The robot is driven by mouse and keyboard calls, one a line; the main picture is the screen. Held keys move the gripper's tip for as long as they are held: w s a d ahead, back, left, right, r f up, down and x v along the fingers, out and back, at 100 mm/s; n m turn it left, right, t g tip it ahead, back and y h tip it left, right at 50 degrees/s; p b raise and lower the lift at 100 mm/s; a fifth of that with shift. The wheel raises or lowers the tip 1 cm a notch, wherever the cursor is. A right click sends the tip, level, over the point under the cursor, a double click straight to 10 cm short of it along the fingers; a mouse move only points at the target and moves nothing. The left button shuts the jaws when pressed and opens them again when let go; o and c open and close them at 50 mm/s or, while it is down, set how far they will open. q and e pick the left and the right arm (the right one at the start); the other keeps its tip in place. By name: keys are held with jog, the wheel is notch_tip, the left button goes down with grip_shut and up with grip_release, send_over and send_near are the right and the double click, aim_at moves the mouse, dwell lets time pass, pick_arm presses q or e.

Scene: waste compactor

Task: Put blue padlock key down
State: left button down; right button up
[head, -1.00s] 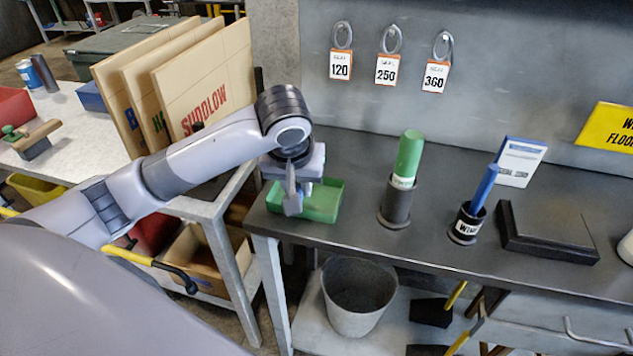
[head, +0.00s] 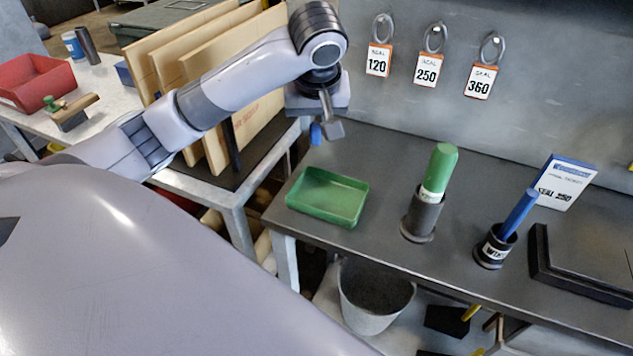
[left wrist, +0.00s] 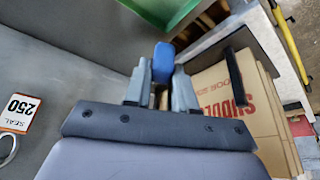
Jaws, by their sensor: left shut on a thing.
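The blue padlock key (head: 316,134) shows as a small blue piece at the tips of my left gripper (head: 322,128) in the head view. In the left wrist view the key's blue head (left wrist: 163,62) sits between the two fingers of my left gripper (left wrist: 160,85), which is shut on it. The gripper holds the key in the air, above and behind the green tray (head: 327,196). The tray is empty and stands at the left end of the dark bench (head: 375,165); part of it shows in the left wrist view (left wrist: 150,10). The right gripper is not in view.
A green-handled tool in a holder (head: 423,215) and a blue-handled one in a cup (head: 494,247) stand right of the tray. Seal tags (head: 427,68) hang on the back panel. Upright cardboard sheets (head: 262,125) stand on the left. A bucket (head: 375,300) is below.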

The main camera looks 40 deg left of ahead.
pick_arm(q)
send_over(315, 190)
jog(key=s+d, duration=0.1)
notch_tip(315, 190, down, 7)
notch_tip(315, 190, down, 3)
jog(key=shift+s+r, duration=0.1)
jog(key=shift+f, duration=2.5)
jog(key=shift+f, duration=0.15)
jog(key=c, duration=1.2)
grip_release()
